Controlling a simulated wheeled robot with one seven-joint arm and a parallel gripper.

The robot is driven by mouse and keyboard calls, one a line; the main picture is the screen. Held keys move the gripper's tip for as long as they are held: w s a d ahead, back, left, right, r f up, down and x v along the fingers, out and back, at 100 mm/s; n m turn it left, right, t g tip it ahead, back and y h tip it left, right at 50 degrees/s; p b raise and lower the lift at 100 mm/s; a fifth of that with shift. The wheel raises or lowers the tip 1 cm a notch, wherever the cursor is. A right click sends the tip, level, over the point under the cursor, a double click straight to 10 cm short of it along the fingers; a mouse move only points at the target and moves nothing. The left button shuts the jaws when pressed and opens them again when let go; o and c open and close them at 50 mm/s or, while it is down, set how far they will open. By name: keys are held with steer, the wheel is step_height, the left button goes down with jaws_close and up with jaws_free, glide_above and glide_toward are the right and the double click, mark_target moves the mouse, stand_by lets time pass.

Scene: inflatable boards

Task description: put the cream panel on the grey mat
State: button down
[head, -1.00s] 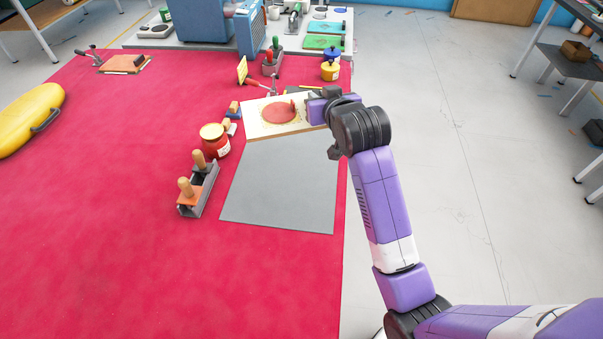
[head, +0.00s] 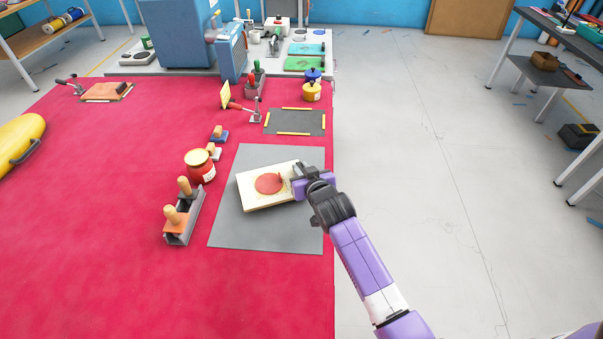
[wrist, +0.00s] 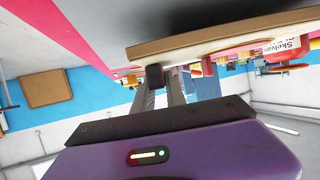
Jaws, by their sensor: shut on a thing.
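The cream panel (head: 258,201) has a round red patch (head: 269,184) on its face. My gripper (head: 296,183) is shut on the panel's right edge. In the head view the panel is over the middle of the grey mat (head: 240,232), slightly turned to it. I cannot tell whether it touches the mat or hangs just above. In the wrist view the panel's brown edge (wrist: 200,38) runs across the top, with a dark fingertip (wrist: 155,75) against it.
A red jar (head: 200,168) and a holder with wooden-handled tools (head: 182,222) stand left of the mat. A dark plate with yellow strips (head: 295,122) lies behind it. The red table (head: 110,220) is clear at front left.

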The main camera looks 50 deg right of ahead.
steer(key=shift+f, duration=0.8)
steer(key=shift+f, duration=0.15)
steer(key=c, duration=1.4)
jaws_free()
steer(key=shift+o, duration=0.2)
